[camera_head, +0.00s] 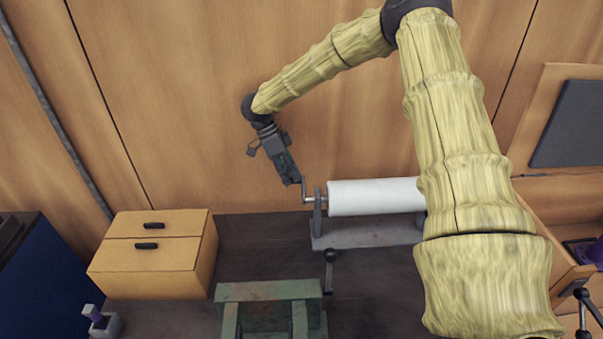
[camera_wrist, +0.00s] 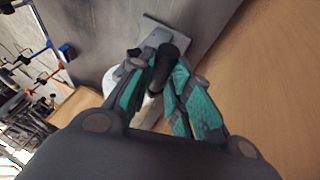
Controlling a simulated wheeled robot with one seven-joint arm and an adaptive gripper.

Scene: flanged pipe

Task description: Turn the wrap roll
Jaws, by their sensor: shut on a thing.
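The wrap roll (camera_head: 372,196) is a white cylinder lying level on a grey metal stand (camera_head: 345,237) at the back of the bench. A crank handle (camera_head: 304,190) sticks up at its left end. My gripper (camera_head: 292,181) is at the top of the crank, shut on its grip. In the wrist view, my gripper's teal-padded fingers (camera_wrist: 166,85) are on either side of the dark crank grip (camera_wrist: 167,56). The roll shows only as a small white part (camera_wrist: 150,112) behind the fingers. My arm hides the roll's right end in the head view.
A wooden drawer box (camera_head: 152,255) stands on the left, with a dark blue box (camera_head: 48,285) beyond it. A green vise (camera_head: 268,292) with a dark lever (camera_head: 330,258) is in front of the stand. A wooden wall is close behind. An open wooden case (camera_head: 556,190) is at the right.

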